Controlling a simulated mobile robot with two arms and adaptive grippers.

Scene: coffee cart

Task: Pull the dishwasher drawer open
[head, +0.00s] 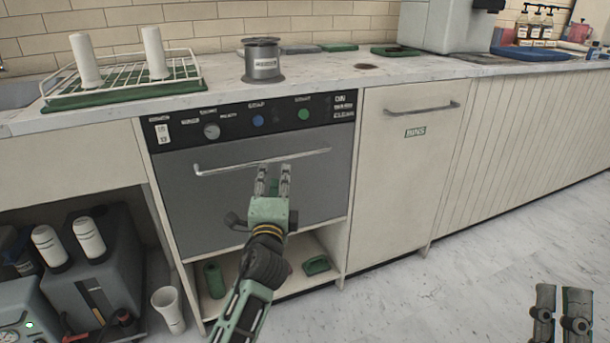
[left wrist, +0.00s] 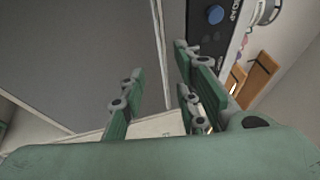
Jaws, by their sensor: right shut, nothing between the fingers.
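The dishwasher drawer has a dark grey front (head: 200,215) and looks closed under the counter. Its pale bar handle (head: 225,167) runs across the upper part of the front. My left gripper (head: 273,172) is open, its fingertips at the handle, right of its middle. In the left wrist view, the fingers of the left gripper (left wrist: 155,95) stand apart and the bar (left wrist: 160,45) runs in line with the gap between them. I cannot tell whether they touch it. My right gripper (head: 560,300) is shut and empty at the lower right, over the floor, away from the dishwasher.
A black control panel (head: 235,121) sits above the drawer. An open shelf (head: 240,290) with green items lies below. A cabinet with its own handle (head: 420,108) is to the right. The floor (head: 500,240) there is clear. A rack with white cups (head: 125,85) stands on the counter.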

